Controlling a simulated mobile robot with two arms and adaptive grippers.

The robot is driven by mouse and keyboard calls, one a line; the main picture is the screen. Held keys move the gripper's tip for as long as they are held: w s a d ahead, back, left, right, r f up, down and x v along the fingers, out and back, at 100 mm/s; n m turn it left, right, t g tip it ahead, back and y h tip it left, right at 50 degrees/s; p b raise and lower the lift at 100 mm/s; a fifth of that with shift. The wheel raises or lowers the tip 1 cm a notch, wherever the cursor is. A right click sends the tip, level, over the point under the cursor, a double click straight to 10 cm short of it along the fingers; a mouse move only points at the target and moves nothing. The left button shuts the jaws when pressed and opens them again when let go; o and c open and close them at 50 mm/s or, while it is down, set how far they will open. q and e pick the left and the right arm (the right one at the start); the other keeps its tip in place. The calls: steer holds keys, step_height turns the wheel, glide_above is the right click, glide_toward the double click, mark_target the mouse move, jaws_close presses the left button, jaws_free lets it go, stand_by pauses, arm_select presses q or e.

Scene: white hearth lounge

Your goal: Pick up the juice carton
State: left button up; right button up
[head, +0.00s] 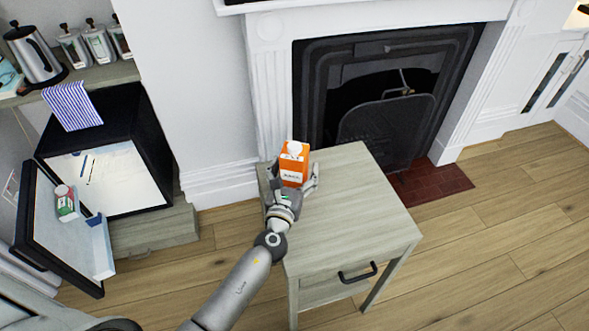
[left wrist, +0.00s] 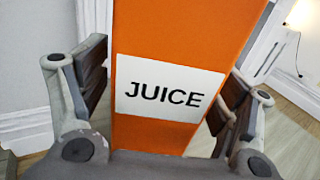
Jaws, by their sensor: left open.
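The orange juice carton (head: 293,161) with a white cap and white label stands on the small grey-green wooden table (head: 355,205), near its back left corner. In the left wrist view the carton (left wrist: 185,45) fills the middle, with its JUICE label facing the camera. My left gripper (head: 295,180) is at the carton, with one finger on each side of it. In the left wrist view its open fingers (left wrist: 165,95) flank the carton. I cannot tell whether the finger pads touch it. My right gripper is not in view.
The rest of the tabletop is bare, and its drawer has a dark handle (head: 357,273). A black fireplace (head: 385,100) stands behind the table. On the left, a small fridge (head: 110,160) has its door (head: 65,235) open with items on it. A kettle (head: 35,55) and canisters stand above.

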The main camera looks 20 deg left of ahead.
arm_select(q)
steer(key=c, duration=1.5)
steer(key=shift+r, duration=0.1)
steer(key=shift+r, duration=0.15)
